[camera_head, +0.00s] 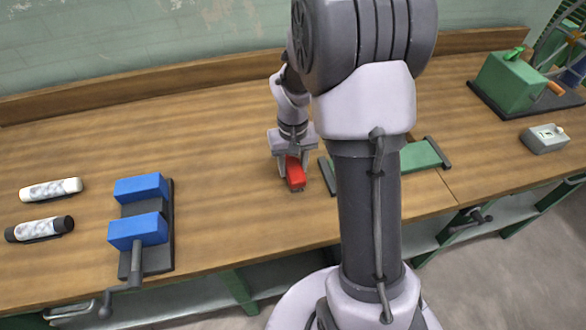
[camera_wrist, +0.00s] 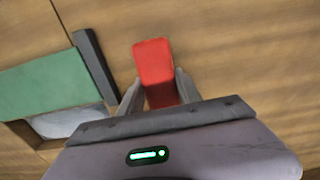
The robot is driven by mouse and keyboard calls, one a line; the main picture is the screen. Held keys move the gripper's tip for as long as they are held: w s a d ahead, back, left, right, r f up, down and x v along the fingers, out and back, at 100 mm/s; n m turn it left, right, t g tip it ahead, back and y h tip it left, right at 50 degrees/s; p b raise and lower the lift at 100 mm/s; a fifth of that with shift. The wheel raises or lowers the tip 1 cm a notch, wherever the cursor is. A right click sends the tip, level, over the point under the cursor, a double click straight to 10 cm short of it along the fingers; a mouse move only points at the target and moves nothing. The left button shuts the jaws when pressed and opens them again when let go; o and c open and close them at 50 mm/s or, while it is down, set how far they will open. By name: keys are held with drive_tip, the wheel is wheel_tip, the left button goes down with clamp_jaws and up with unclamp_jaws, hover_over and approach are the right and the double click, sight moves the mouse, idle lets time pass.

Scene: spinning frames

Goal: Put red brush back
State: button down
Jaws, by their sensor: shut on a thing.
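The red brush (camera_head: 295,173) is a small red block, held at the bench top to the left of my arm column. My gripper (camera_head: 294,168) points down and is shut on it. In the wrist view the red brush (camera_wrist: 154,65) sits between the two grey fingers of my gripper (camera_wrist: 158,92), its far end sticking out past them. In the head view a dark underside shows at the brush's lower end. I cannot tell whether the brush touches the wood or hangs just above it.
A green board (camera_head: 424,157) with dark end bars lies right of the brush, partly behind my arm. A blue vise (camera_head: 139,230), a white bottle (camera_head: 52,189) and a black-ended bottle (camera_head: 40,229) are at left. A green machine (camera_head: 508,83) and grey box (camera_head: 544,138) stand at right.

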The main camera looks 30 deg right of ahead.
drive_tip(key=shift+r, duration=0.15)
drive_tip(key=c, duration=0.8)
unclamp_jaws()
drive_tip(key=shift+c, duration=0.2)
